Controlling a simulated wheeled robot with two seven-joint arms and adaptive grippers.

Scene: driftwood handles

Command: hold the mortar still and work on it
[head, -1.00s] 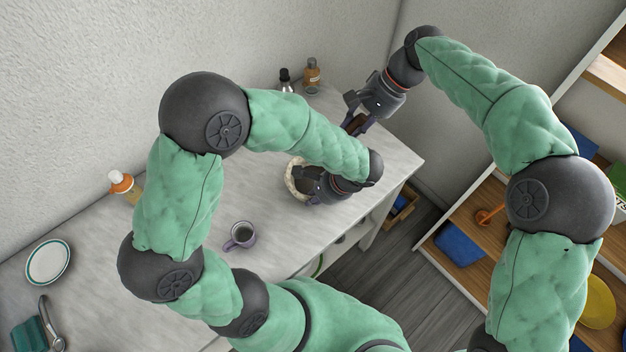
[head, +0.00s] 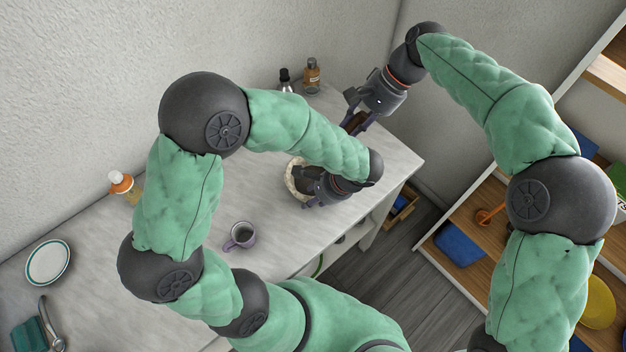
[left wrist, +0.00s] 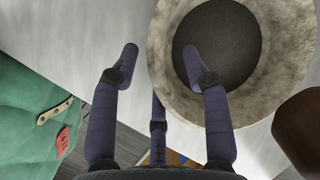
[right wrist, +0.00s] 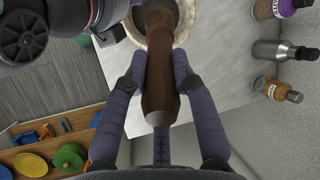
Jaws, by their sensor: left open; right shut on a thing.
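The mortar (head: 291,180) is a pale, mottled stone bowl on the grey counter, partly hidden by my left arm in the head view. In the left wrist view its rim (left wrist: 286,40) and dark hollow fill the upper right. My left gripper (left wrist: 160,58) is open, with one finger over the hollow and the other outside the rim, so the wall lies between them. A dark brown wooden pestle (right wrist: 160,75) is held between the fingers of my right gripper (right wrist: 154,62). Its far end reaches over the mortar's bowl (right wrist: 186,12); whether it touches the bottom is hidden.
Small bottles (head: 312,76) stand at the counter's back corner. A shelf (head: 480,240) with coloured items stands right, across a floor gap.

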